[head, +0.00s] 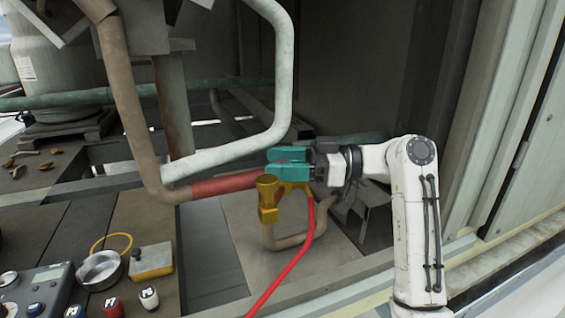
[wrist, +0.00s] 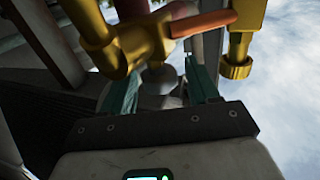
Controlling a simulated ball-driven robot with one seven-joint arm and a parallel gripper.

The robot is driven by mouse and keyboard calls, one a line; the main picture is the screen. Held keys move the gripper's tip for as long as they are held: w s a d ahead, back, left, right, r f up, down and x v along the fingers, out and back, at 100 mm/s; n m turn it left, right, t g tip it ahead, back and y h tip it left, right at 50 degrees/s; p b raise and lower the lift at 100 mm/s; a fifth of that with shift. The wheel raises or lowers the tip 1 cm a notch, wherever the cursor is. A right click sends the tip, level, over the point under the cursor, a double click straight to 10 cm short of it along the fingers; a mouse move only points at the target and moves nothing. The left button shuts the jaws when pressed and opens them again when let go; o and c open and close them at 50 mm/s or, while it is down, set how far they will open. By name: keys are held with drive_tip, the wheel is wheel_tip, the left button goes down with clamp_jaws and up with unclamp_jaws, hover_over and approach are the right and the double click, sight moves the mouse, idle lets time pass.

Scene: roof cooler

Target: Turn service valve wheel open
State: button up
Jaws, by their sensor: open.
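A yellow brass service valve (head: 268,196) sits by the red-wrapped pipe section, with a red hose on its right side. My gripper (head: 276,163) has teal fingers and is at the top of the valve, beside the red section. In the wrist view, the yellow valve body (wrist: 140,50) fills the top, with an orange-red lever-like part (wrist: 205,22) across it. My gripper (wrist: 162,92) is open there, with one finger on each side of a small grey round part (wrist: 161,82). I cannot tell whether this part is the wheel, or whether the fingers touch it.
A pale bent pipe (head: 283,75) rises just behind my gripper. The red hose (head: 293,262) hangs in front. A metal bowl (head: 100,269), a yellow box (head: 151,261) and several labelled bottles stand at lower left. A cabinet wall closes the right side.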

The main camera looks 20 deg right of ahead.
drive_tip(key=b+v, duration=0.1)
drive_tip(key=v, duration=0.9)
drive_tip(key=shift+s+d, duration=0.15)
drive_tip(key=shift+d, duration=0.25)
drive_tip(key=shift+f, duration=0.1)
